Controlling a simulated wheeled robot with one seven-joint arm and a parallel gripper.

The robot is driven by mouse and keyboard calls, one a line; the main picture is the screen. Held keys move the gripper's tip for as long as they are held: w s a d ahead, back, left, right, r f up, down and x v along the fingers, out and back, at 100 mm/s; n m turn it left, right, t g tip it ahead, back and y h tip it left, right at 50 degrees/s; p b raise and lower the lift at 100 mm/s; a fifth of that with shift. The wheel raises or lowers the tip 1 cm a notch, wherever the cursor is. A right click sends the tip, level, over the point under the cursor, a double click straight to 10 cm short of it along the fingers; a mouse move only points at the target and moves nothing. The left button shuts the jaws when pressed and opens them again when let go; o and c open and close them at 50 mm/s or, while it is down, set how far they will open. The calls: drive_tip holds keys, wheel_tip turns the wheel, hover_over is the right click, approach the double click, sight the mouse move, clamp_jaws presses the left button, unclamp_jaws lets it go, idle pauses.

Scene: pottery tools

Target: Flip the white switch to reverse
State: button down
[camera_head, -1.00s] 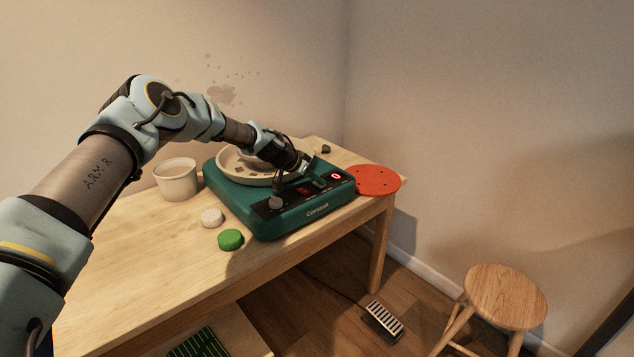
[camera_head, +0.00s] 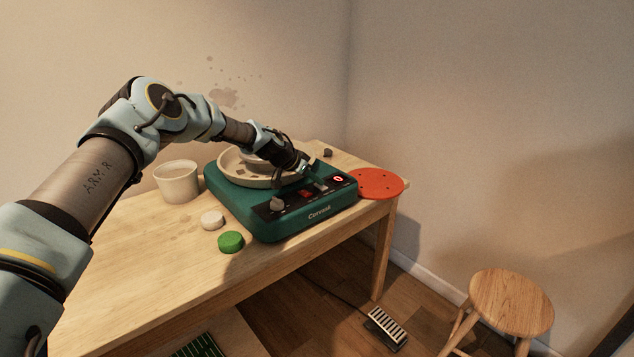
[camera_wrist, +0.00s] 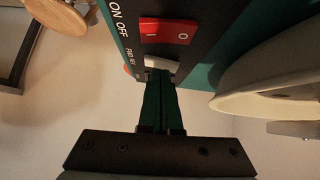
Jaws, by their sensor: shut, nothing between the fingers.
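The green pottery wheel machine (camera_head: 262,222) sits on the table with its control panel facing front. My gripper (camera_head: 305,171) is over the panel, beside the round wheel basin. In the wrist view my gripper (camera_wrist: 160,76) is shut and empty, its dark fingertips close to the white switch (camera_wrist: 160,62). The switch is partly hidden behind the fingertips; I cannot tell whether they touch it or which way it is tilted. A FWD REV label (camera_wrist: 133,58) is beside it. The red ON/OFF switch (camera_wrist: 167,30) is farther along the panel.
A cup (camera_head: 176,183), a white disc (camera_head: 212,220) and a green disc (camera_head: 231,242) stand left of the machine. A red round plate (camera_head: 378,184) lies to its right. A stool (camera_head: 511,300) and a foot pedal (camera_head: 386,329) are on the floor.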

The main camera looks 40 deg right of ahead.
drive_tip(key=shift+r, duration=0.1)
drive_tip(key=shift+r, duration=0.35)
drive_tip(key=r, duration=0.3)
drive_tip(key=shift+s, duration=0.25)
drive_tip(key=b+v, duration=0.3)
drive_tip(key=v, duration=0.7)
drive_tip(key=shift+s, duration=0.65)
